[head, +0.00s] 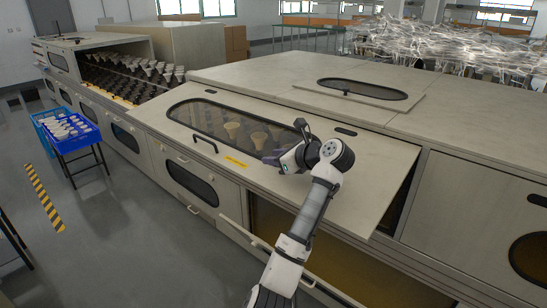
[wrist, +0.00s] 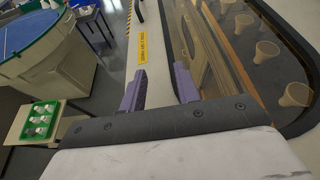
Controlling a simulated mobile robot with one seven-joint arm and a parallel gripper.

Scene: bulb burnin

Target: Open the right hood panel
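The hood panel (head: 150,118) under my gripper is pale, with a long dark-rimmed oval window showing several bulbs, a black handle (head: 205,143) and a yellow label (head: 236,162). A dark wedge-shaped gap shows beneath its right end, so it looks tilted up there. My gripper (head: 272,158) is over the panel's front edge, right of the label. The label (wrist: 146,38) and window (wrist: 255,75) also show there. Whether the fingers touch the panel cannot be told; no second handle is visible.
A lower front flap (head: 238,228) hangs open below, showing an amber interior. The far left hood bay holds racks of bulbs (head: 125,78). A blue crate stand (head: 75,135) stands on the left floor. A smaller windowed panel (head: 330,97) lies behind.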

